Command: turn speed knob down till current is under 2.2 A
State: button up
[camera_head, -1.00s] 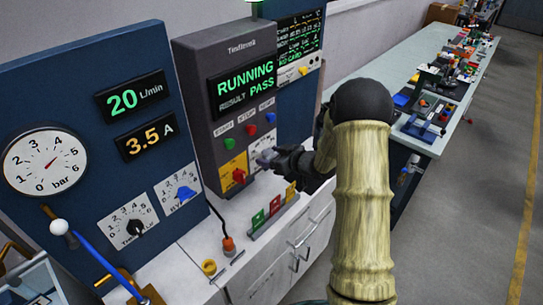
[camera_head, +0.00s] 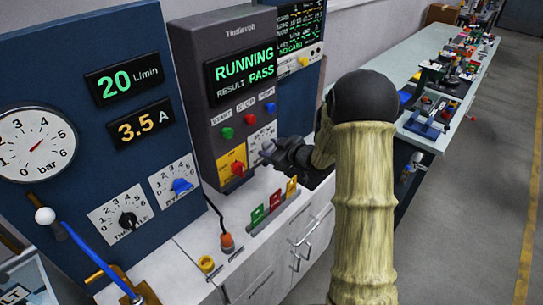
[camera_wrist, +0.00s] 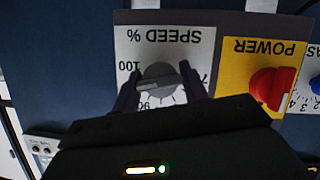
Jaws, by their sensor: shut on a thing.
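The grey speed knob (camera_wrist: 160,82) sits on a white "SPEED %" plate (camera_wrist: 178,42), upside down in the wrist view. My gripper (camera_wrist: 160,92) is shut on the knob, one dark finger on each side. The knob's pointer lies nearly level, between the 100 and 7-something marks. In the head view my gripper (camera_head: 278,150) is at the plate on the grey control box, and covers much of it. The current display (camera_head: 142,124) reads 3.5 A in orange.
The red power knob (camera_wrist: 270,88) on its yellow plate is close beside my gripper. The box screen (camera_head: 243,68) reads RUNNING, RESULT PASS. The flow display (camera_head: 122,80) reads 20 L/min. Coloured tags (camera_head: 273,200) stand on the bench below.

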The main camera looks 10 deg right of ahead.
jog(key=b, duration=0.2)
jog(key=n+b, duration=0.1)
jog(key=b, duration=0.1)
jog(key=shift+f+n+t+h, duration=0.25)
jog(key=shift+n+t+h, duration=0.05)
jog(key=shift+t, duration=0.1)
jog(key=shift+r+b, duration=0.1)
jog(key=shift+b, duration=0.45)
jog(key=shift+r+n, duration=0.15)
jog(key=shift+n, duration=0.15)
jog(key=o, duration=1)
jog(key=shift+s, duration=0.1)
jog(key=v, duration=1.7)
jog(key=shift+s+a+b, duration=0.15)
jog(key=shift+s+b, duration=0.05)
jog(key=shift+b, duration=0.1)
